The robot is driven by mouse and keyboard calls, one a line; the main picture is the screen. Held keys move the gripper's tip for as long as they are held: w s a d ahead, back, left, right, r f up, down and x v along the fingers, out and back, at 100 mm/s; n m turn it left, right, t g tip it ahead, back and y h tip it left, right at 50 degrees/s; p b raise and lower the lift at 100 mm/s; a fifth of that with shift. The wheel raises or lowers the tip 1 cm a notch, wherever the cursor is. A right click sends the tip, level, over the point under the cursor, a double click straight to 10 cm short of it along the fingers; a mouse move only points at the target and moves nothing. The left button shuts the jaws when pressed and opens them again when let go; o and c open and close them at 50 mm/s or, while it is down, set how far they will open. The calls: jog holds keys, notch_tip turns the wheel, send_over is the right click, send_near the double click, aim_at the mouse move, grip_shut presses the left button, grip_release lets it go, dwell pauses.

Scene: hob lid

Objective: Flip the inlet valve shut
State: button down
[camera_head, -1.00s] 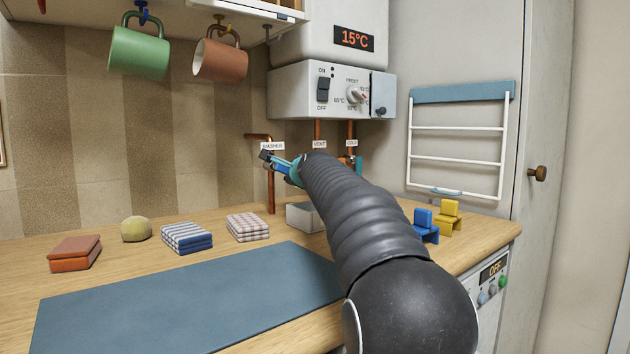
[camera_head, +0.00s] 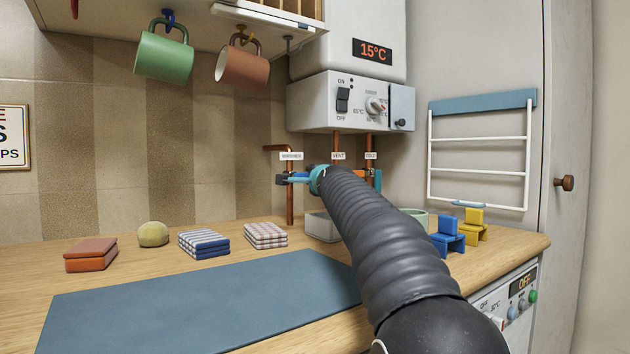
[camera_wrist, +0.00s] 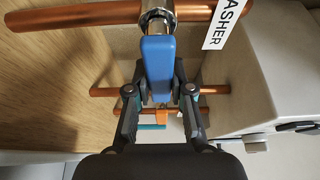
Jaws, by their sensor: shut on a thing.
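The blue valve lever (camera_wrist: 157,68) is on the copper pipe (camera_head: 290,207) with the washer label (camera_head: 291,156). In the wrist view it stands across the pipe, at right angles to it, with a metal collar at its far end. My gripper (camera_wrist: 159,92) has a finger on each side of the lever and is shut on it. In the head view my gripper (camera_head: 299,178) is at the washer pipe, and the dark sleeve of my arm comes in from the lower right. The gripper hides part of the valve there.
The vent (camera_head: 338,156) and cold (camera_head: 371,156) labels hang on pipes to the right, partly behind my arm. An orange part (camera_wrist: 160,113) and a teal part show beyond the fingers. The heater box (camera_head: 345,100) is above. A grey bin (camera_head: 321,226) stands below on the counter.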

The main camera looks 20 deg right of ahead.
jog(key=c, duration=1)
grip_release()
jog(key=s, duration=1.2)
jog(key=shift+a, duration=0.3)
